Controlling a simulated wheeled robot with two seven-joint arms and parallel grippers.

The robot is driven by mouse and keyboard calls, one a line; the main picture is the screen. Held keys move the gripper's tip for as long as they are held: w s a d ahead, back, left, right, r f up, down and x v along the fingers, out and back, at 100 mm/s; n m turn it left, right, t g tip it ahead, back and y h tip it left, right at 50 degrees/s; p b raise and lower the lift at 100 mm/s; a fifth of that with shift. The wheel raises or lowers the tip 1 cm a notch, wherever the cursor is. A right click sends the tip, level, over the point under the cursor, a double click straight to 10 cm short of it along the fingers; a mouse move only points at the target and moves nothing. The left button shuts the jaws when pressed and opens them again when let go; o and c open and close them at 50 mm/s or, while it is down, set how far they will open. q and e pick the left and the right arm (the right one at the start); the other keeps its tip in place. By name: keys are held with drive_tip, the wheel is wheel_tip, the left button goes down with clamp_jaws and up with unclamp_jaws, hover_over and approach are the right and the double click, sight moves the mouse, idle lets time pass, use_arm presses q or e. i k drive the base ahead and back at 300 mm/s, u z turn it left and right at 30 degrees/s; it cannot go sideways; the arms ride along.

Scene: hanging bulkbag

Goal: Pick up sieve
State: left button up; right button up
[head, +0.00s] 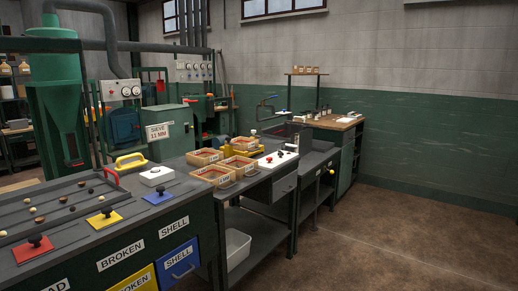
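A white sign reading "SIEVE 11 MM" (158,131) is fixed to a green machine housing (182,140) behind the bench. I cannot tell which object, if any, is a loose sieve. Several shallow wooden trays (206,157) with reddish contents stand on the bench, and their labels are too small to read. Neither of my grippers is in view.
The dark bench (140,215) runs from the near left into the distance. On it are a yellow handle (130,161), a white box with a knob (156,176), and knobbed blue (160,197) and yellow (105,219) plates. The floor (380,240) at right is clear.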

sight(245, 146)
drive_tip(key=u, duration=1.1)
drive_tip(key=k, duration=0.15)
drive_tip(key=z, duration=1.5)
drive_tip(key=i, duration=0.6)
drive_tip(key=z, duration=1)
drive_tip(key=i, duration=2.3)
